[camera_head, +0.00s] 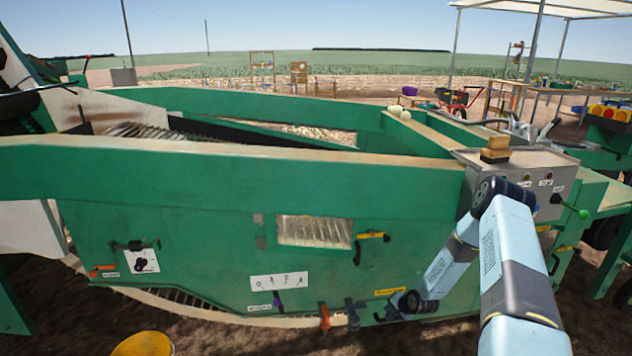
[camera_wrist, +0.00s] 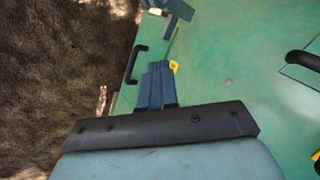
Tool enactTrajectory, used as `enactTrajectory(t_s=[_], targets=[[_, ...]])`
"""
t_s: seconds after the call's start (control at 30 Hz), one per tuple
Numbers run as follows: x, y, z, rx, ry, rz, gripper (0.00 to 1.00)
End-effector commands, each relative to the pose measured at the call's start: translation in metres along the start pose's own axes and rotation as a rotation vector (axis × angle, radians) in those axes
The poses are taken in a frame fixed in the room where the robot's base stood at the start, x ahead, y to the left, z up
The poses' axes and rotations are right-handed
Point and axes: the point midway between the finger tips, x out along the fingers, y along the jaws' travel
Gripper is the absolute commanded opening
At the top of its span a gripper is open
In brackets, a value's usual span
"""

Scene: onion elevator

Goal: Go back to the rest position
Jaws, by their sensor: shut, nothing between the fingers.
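My light-blue arm reaches in from the lower right of the head view and bends down along the green side of the machine (camera_head: 170,205). My gripper (camera_head: 380,312) is low in front of that side panel, near a yellow label. In the wrist view my gripper (camera_wrist: 158,68) is shut and empty, with its dark fingers together over the green panel. A small yellow thing (camera_wrist: 174,67) shows right beside the fingertips. I cannot tell whether the fingers touch the panel.
A grey control box (camera_head: 520,175) with a green-knobbed lever stands on the machine at right. A yellow-handled latch (camera_head: 371,236), an orange handle (camera_head: 325,316) and a black handle (camera_wrist: 136,64) stick out. A yellow bucket (camera_head: 144,345) stands on bare soil at lower left.

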Motion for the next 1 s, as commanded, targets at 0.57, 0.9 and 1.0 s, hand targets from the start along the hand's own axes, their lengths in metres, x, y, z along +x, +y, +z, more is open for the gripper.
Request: enactTrajectory(t_s=[0.57,0.9,1.0], targets=[[-0.146,-0.121,-0.070,-0.299,0.049,0.174,0.00],[-0.245,-0.181,-0.080,-0.433,0.076,0.266,0.00],[-0.275,-0.198,-0.078,-0.467,0.083,0.290,0.00]])
